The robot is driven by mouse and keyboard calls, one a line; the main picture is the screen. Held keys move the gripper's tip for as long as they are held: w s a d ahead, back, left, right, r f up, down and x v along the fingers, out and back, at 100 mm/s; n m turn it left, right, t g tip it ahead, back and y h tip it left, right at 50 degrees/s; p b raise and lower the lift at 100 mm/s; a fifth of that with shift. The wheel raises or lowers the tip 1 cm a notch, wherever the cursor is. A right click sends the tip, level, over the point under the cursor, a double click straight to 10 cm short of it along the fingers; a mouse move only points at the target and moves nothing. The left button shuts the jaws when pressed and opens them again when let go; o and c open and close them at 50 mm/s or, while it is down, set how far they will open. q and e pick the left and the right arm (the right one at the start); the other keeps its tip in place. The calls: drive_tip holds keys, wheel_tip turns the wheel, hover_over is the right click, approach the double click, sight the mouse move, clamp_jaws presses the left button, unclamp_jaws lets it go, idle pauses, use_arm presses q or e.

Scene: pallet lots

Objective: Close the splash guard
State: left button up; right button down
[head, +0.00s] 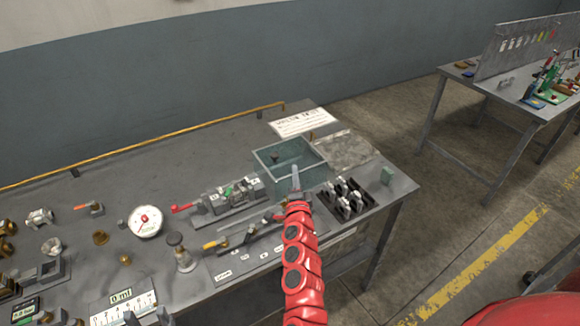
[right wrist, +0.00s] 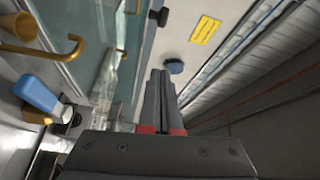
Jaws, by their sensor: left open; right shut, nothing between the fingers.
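In the right wrist view, a clear, greenish glass panel (right wrist: 80,25) fills the upper left, with brass-coloured hooked handles (right wrist: 74,48) near it. It looks like the splash guard, but its full outline and hinge are out of view. My right gripper (right wrist: 163,76) is shut and empty, to the right of the panel and apparently apart from it. In the head view, my left gripper (head: 295,174) is seen small at the end of a red arm, open, over the near side of a teal open-topped tank (head: 262,170). I cannot tell whether it touches the tank.
The grey bench (head: 130,165) holds a round dial gauge (head: 145,221), clamps (head: 345,198) and several small fittings. A second bench (head: 500,100) stands at the right, past clear floor. In the right wrist view are a blue-handled part (right wrist: 40,95), a dark blue knob (right wrist: 174,67) and a yellow label (right wrist: 205,30).

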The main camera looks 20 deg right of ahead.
sight(283, 165)
drive_tip(key=p+x, duration=0.2)
drive_tip(key=x, duration=0.7)
drive_tip(key=shift+d+r, duration=0.1)
drive_tip(key=shift+w+a+p, duration=0.15)
drive_tip(key=shift+a+p, duration=0.15)
drive_tip(key=shift+p, duration=0.2)
drive_tip(key=shift+a+f+p, duration=0.15)
drive_tip(key=shift+a+p, duration=0.1)
drive_tip(key=shift+a, duration=0.3)
drive_tip(key=shift+a+f+p, duration=0.15)
drive_tip(key=shift+a+p, duration=0.05)
drive_tip(key=shift+a, duration=0.75)
drive_tip(key=shift+a+f, duration=0.1)
drive_tip(key=shift+f, duration=0.05)
drive_tip(key=shift+s+a, duration=0.1)
drive_tip(key=shift+s, duration=0.15)
